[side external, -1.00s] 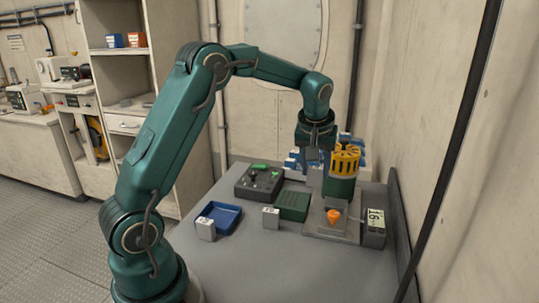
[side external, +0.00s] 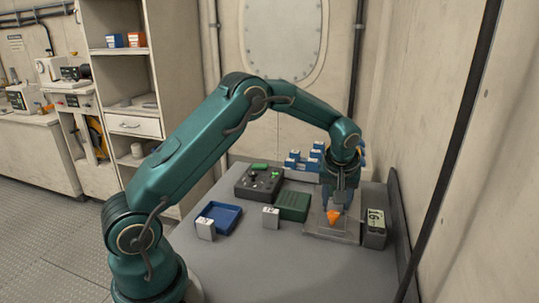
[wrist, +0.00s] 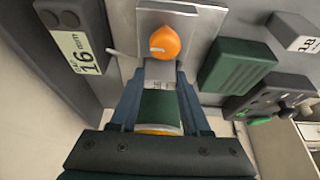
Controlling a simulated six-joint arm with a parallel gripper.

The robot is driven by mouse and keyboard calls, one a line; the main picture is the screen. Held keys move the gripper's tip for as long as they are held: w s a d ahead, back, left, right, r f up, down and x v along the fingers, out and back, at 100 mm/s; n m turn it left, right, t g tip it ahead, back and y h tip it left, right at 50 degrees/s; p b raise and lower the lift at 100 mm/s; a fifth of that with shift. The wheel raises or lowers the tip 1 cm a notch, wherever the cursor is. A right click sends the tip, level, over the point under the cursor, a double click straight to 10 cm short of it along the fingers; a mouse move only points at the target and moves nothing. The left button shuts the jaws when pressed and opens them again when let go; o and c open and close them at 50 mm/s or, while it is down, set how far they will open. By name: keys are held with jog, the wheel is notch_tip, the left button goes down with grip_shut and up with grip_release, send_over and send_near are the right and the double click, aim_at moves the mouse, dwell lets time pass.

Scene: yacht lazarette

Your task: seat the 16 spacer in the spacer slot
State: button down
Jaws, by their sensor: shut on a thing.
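My gripper (side external: 338,200) points down over the grey fixture (side external: 315,231), just behind its orange knob (side external: 333,217). In the wrist view my gripper (wrist: 160,77) is shut on a small grey block, the spacer (wrist: 159,70), whose printed label is too small to read. The spacer is between the orange knob (wrist: 165,43) and a green cylinder with a yellow end (wrist: 160,108). The slot is hidden by the spacer and fingers, so I cannot tell how deep the spacer sits. A display box (side external: 375,228) right of the fixture reads 16.
Two labelled grey blocks stand on the table, one at left (side external: 205,230) and one in the middle (side external: 270,218). Nearby are a blue tray (side external: 232,217), a green ribbed box (side external: 292,206) and a black control box (side external: 262,184). A blue rack (side external: 303,162) stands behind. The front table is clear.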

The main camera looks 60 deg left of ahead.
jog(key=shift+f, duration=0.1)
jog(key=shift+c, duration=1.8)
grip_release()
jog(key=shift+r, duration=0.4)
jog(key=v, duration=1.1)
jog(key=s+d+r+m+t+h, duration=0.1)
jog(key=s+d+r+m, duration=0.1)
jog(key=s, duration=0.3)
jog(key=s+d+r+m, duration=0.2)
jog(key=s+r, duration=0.1)
jog(key=s, duration=0.2)
jog(key=s+d+f+m+h, duration=0.1)
jog(key=s+f+m, duration=0.1)
jog(key=s, duration=0.4)
jog(key=s+d+f+m+t+h, duration=0.1)
jog(key=s+d+f+m, duration=0.1)
jog(key=s, duration=0.4)
jog(key=shift+s+m, duration=0.25)
jog(key=shift+m, duration=0.25)
